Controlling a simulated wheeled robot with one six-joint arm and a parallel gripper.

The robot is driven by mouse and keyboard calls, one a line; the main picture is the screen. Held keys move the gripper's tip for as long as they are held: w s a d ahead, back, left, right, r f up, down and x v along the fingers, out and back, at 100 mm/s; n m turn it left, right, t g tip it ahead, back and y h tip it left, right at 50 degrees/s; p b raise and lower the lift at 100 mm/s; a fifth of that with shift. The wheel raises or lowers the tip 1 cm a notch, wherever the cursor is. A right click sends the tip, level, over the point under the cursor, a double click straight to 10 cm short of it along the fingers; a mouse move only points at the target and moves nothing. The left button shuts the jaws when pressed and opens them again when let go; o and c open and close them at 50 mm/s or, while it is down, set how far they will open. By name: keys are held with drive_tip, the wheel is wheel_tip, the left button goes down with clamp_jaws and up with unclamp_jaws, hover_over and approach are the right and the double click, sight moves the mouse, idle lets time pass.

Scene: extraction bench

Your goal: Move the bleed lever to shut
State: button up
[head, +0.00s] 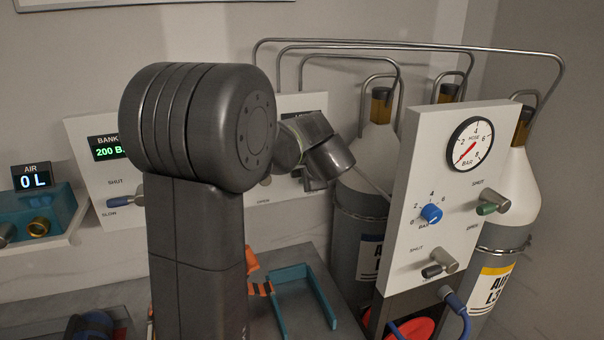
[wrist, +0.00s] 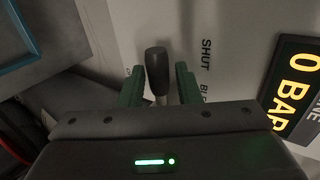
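The bleed lever (wrist: 157,70) shows in the wrist view as a black grip on a pale metal stem. It stands out from a white panel (wrist: 225,25) printed with SHUT and the start of a second word, BL. My gripper (wrist: 158,85) has its two green fingers on either side of the lever, with a narrow gap visible on the right; contact on the left is hard to tell. In the head view my arm hides the lever and the fingers.
A display reading 0 BAR (wrist: 293,85) is right of the lever. In the head view, a gauge panel (head: 400,220) with knobs and levers stands at right before several cylinders (head: 520,185). A teal tray (head: 290,273) lies below my arm. A blue-handled lever (head: 120,202) is at left.

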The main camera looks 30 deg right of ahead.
drive_tip(key=b+v, duration=0.2)
drive_tip(key=v, duration=1.1)
drive_tip(key=shift+w, duration=0.15)
drive_tip(key=p+x, duration=0.2)
drive_tip(key=x, duration=1.1)
drive_tip(key=shift+w+d+f, duration=0.1)
drive_tip(key=shift+w+f, duration=0.15)
drive_tip(key=shift+f, duration=0.1)
drive_tip(key=shift+s+r, duration=0.1)
drive_tip(key=b+v, duration=0.2)
drive_tip(key=v, duration=1.1)
drive_tip(key=p+x, duration=0.2)
drive_tip(key=x, duration=1.1)
drive_tip(key=shift+w+f, duration=0.2)
drive_tip(key=shift+f, duration=0.1)
drive_tip(key=shift+s+f+n+h, duration=0.1)
drive_tip(key=shift+s+n+h, duration=0.05)
drive_tip(key=shift+n+h, duration=0.25)
